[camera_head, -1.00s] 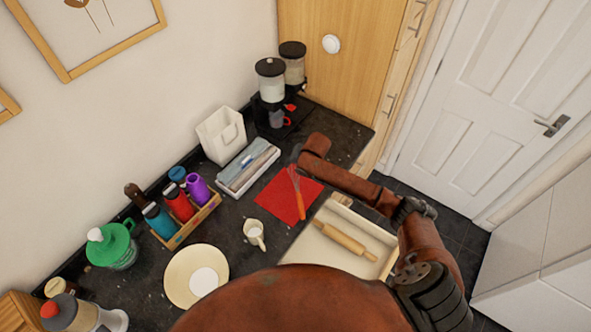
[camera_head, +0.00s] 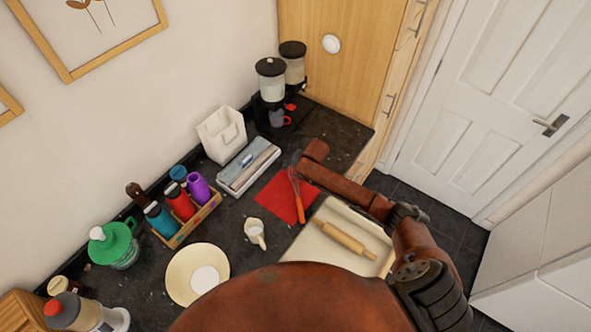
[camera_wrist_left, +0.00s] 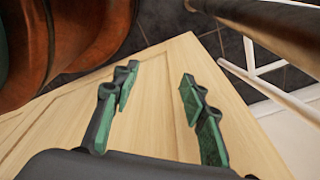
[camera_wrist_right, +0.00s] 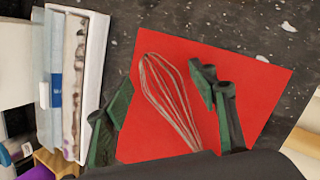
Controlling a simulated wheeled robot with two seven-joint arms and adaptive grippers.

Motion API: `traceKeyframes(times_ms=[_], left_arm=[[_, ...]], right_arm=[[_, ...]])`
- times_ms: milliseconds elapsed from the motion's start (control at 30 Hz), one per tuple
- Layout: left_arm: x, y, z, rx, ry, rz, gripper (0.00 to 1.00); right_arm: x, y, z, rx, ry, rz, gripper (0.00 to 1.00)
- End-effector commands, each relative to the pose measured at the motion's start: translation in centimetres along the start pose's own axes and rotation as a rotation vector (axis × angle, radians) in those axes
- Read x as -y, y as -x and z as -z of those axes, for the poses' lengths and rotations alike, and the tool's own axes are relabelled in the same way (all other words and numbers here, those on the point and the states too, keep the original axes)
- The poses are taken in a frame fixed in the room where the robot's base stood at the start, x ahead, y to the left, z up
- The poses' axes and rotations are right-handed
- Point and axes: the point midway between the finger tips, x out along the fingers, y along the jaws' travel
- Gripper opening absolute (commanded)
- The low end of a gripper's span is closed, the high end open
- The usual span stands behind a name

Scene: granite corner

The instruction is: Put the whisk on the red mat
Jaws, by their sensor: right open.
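The whisk (camera_head: 300,212) has an orange handle and thin wires and lies on the red mat (camera_head: 272,197). Its handle points toward the mat's near right edge in the head view. In the right wrist view the wire loops of the whisk (camera_wrist_right: 172,98) lie over the red mat (camera_wrist_right: 235,75), between the fingers of my right gripper (camera_wrist_right: 160,85). The fingers are apart and do not touch the wires. In the head view my right gripper (camera_head: 297,158) is by the wire end, partly hidden by my arm. My left gripper (camera_wrist_left: 157,92) is open and empty above a pale wooden surface.
A tray with a rolling pin (camera_head: 345,239) sits right of the mat. A grey and white box (camera_head: 248,166), a cream jug (camera_head: 254,232) and a bottle crate (camera_head: 188,228) stand left of it. Drink dispensers (camera_head: 272,85) stand at the back. Dark counter lies bare behind the mat.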

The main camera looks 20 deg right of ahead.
Motion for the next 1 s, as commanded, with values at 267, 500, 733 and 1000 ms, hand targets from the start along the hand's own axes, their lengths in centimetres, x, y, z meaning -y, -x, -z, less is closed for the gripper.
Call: traceKeyframes(times_ms=[267, 500, 733, 1000], left_arm=[[0.0, 0.1, 0.0, 0.000, 0.000, 0.000, 0.40], [0.0, -0.1, -0.1, 0.001, 0.000, 0.000, 0.40], [0.0, -0.5, -0.2, 0.002, -0.001, 0.000, 0.40], [0.0, -0.7, -0.3, 0.003, 0.000, 0.000, 0.40]], right_arm=[[-0.1, 0.3, -0.1, 0.000, 0.000, 0.000, 0.53], [0.0, 3.7, -0.2, 0.004, 0.003, 0.000, 0.53], [-0.1, 8.6, -0.2, 0.003, 0.002, -0.001, 0.53], [-0.1, 11.8, -0.1, 0.000, 0.001, 0.000, 0.53]])
